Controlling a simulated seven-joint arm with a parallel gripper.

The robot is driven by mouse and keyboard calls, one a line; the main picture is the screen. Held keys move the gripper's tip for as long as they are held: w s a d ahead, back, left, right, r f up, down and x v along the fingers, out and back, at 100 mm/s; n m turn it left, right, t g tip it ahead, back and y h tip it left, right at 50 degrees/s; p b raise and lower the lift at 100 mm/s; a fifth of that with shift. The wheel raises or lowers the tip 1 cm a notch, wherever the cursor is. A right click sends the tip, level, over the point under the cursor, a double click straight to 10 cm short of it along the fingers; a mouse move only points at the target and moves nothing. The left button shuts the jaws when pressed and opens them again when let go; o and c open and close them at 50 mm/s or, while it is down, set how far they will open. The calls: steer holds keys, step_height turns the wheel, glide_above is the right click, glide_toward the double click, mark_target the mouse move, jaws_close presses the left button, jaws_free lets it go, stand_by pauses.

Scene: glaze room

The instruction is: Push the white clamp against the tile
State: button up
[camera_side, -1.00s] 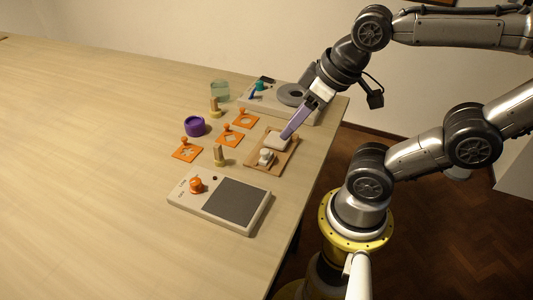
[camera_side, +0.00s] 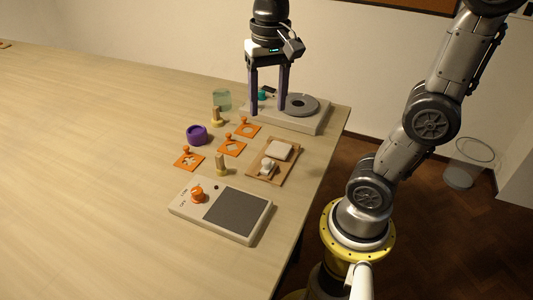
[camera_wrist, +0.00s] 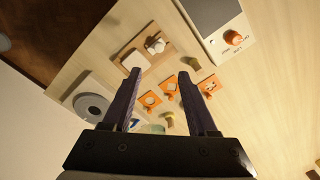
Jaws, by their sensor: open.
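The pale square tile (camera_side: 279,150) lies on a small wooden board (camera_side: 258,174) near the table's right edge. The white clamp (camera_side: 267,168) sits on the same board, just in front of the tile; whether they touch is unclear. In the wrist view, the tile (camera_wrist: 135,60) and the clamp (camera_wrist: 155,45) show side by side on the board (camera_wrist: 121,45). My gripper (camera_side: 267,112) is open and empty, pointing down, behind the board and in front of the round-disc device. Its fingers (camera_wrist: 160,97) stand wide apart in the wrist view.
A grey device with a round disc (camera_side: 301,104) stands behind the board. A flat device with a dark pad (camera_side: 237,211) and orange knob stands in front.

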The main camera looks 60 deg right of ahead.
mark_target(267, 160)
steer(key=f, duration=1.4)
steer(key=shift+w+d+f, duration=0.15)
steer(key=shift+w+f, duration=0.1)
steer(key=shift+f, duration=0.1)
steer(key=shift+c, duration=0.3)
jaws_close()
steer(key=shift+r, duration=0.1)
stand_by(0.5)
